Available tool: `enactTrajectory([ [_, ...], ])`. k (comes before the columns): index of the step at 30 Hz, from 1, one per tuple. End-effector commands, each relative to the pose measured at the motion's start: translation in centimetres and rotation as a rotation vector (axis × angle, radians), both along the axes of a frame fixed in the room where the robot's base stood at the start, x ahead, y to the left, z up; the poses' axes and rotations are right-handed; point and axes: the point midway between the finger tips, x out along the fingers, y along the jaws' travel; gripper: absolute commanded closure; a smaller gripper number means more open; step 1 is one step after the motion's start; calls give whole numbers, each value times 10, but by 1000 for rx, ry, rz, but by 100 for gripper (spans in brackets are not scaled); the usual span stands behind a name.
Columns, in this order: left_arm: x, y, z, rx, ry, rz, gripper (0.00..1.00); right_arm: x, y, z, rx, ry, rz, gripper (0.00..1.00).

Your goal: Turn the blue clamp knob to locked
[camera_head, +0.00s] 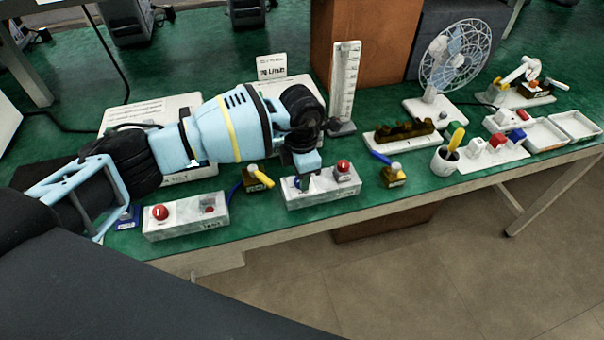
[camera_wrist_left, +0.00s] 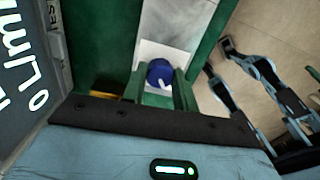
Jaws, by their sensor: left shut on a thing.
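The blue clamp knob (camera_wrist_left: 159,73) sits on a pale box (camera_wrist_left: 178,22) in the left wrist view. It is round and has a white pointer mark toward the lower right of that view. My left gripper (camera_wrist_left: 159,88) is shut on it, with one green finger on each side. In the head view, the left gripper (camera_head: 302,170) reaches down over the left end of the grey box (camera_head: 322,198). Only a little of the blue knob (camera_head: 297,183) shows there, beneath the gripper.
The same box carries a red button (camera_head: 343,167) at its right. Another grey box with a red button (camera_head: 160,212) stands to the left. A yellow-handled valve (camera_head: 262,180) stands between the boxes; a blue-handled one (camera_head: 393,174) stands right. The table's front edge is close.

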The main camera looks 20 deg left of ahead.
Motion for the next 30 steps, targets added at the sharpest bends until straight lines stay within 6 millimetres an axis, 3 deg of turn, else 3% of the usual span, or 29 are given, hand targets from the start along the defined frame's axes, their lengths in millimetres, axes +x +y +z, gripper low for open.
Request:
enactTrajectory([
  [15,0,0,-1,-1,-1,-452,94,-5,1,-13,0,17,1,53],
  [30,0,0,1,-1,-2,-648,94,-6,3,-18,5,26,-4,53],
])
